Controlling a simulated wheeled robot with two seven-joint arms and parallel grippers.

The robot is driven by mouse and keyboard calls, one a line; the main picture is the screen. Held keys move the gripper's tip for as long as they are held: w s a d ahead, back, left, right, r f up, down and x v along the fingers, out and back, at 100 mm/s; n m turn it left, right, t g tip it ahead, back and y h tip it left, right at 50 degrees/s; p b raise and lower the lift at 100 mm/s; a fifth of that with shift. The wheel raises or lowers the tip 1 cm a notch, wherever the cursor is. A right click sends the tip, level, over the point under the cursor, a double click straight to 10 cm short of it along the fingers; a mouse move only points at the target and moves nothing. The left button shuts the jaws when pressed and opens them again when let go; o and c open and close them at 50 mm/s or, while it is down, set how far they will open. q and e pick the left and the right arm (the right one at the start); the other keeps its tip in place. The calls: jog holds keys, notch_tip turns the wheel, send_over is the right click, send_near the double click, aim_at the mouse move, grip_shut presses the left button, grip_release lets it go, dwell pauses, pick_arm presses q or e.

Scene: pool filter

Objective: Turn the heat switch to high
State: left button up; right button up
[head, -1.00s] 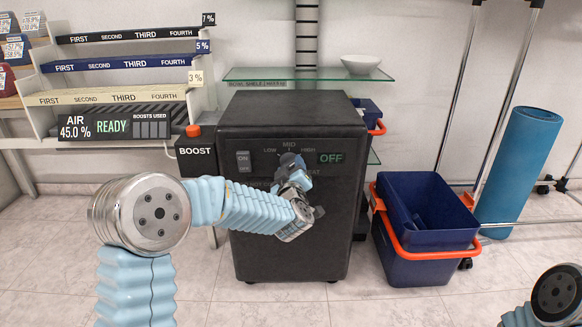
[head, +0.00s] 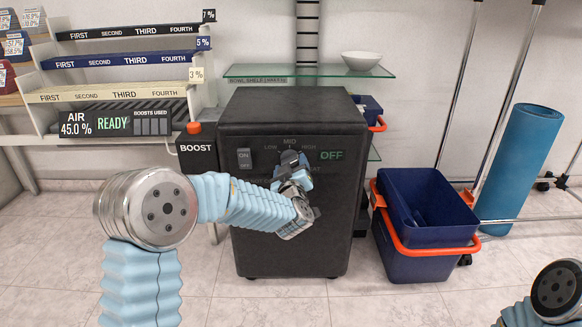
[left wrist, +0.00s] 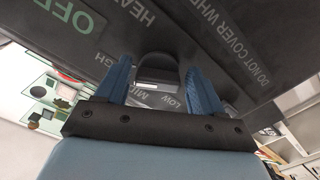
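The black heater box (head: 265,245) stands ahead with an ON/OFF rocker (head: 245,159) and a green OFF display (head: 331,155). Its heat dial is marked LOW, MID and HIGH (head: 309,147). My left gripper (head: 292,164) is at the dial and hides most of it. In the left wrist view, the dark heat knob (left wrist: 157,68) stands between the two blue fingers of my left gripper (left wrist: 162,82). The fingers are apart, with a gap seen on each side of the knob. The knob's exact setting is hard to read. My right gripper is out of view.
A BOOST box with an orange button (head: 194,128) stands left of the heater. A glass shelf (head: 310,71) with a white bowl (head: 361,60) is behind. Blue bins (head: 420,265) stand at the right, near a rolled blue mat (head: 521,165).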

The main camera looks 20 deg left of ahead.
pick_arm(q)
jog(key=shift+o, duration=0.6)
jog(key=shift+r, duration=0.1)
jog(key=v, duration=1.3)
jog(key=shift+s, duration=0.4)
jog(key=shift+d, duration=0.1)
jog(key=s+d+f+m+g+h+p, duration=0.25)
jog(key=f+m+g+h+p, duration=0.35)
jog(key=f, duration=1.1)
jog(key=s+f+g+h+p, duration=0.1)
jog(key=s+f+g+p, duration=0.1)
jog(key=s, duration=0.5)
jog(key=s+d+f+g+h+p, duration=0.1)
jog(key=s+f+g+p, duration=0.1)
jog(key=s+f+g, duration=0.3)
jog(key=s+d+f+m+g+h+p, duration=0.1)
jog(key=s+f+g+p, duration=0.1)
jog(key=s+f, duration=0.4)
jog(key=s+g, duration=0.1)
jog(key=s, duration=0.3)
jog(key=shift+s+f+g, duration=0.3)
jog(key=shift+f, duration=0.1)
